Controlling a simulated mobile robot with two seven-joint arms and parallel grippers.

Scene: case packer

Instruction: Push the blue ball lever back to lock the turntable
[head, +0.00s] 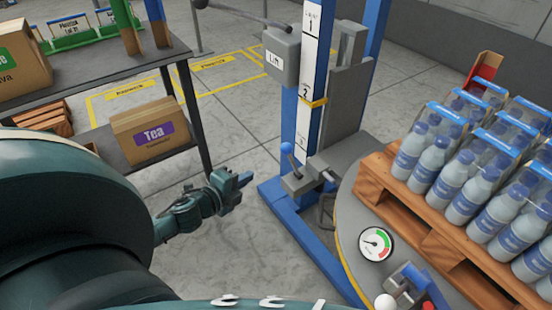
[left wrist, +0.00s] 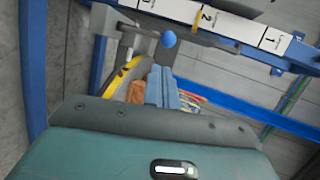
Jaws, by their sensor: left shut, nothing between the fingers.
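The blue ball lever (head: 287,149) stands on a grey bracket at the foot of the blue mast, beside the turntable's edge. Its ball also shows near the top of the left wrist view (left wrist: 169,39). The round grey turntable (head: 354,238) carries a wooden pallet. My left gripper (head: 246,179) is shut and empty, to the left of the lever and apart from it. In the left wrist view its closed blue fingers (left wrist: 162,88) point toward the lever, with the ball just beyond their tips. My right gripper is not in view.
Packs of water bottles (head: 440,150) stand on the pallet (head: 400,205). The turntable's front edge has a dial gauge (head: 376,244) and a white ball (head: 385,301). A shelf (head: 165,52) with a Tea box (head: 150,133) stands at left. Open floor lies between shelf and mast.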

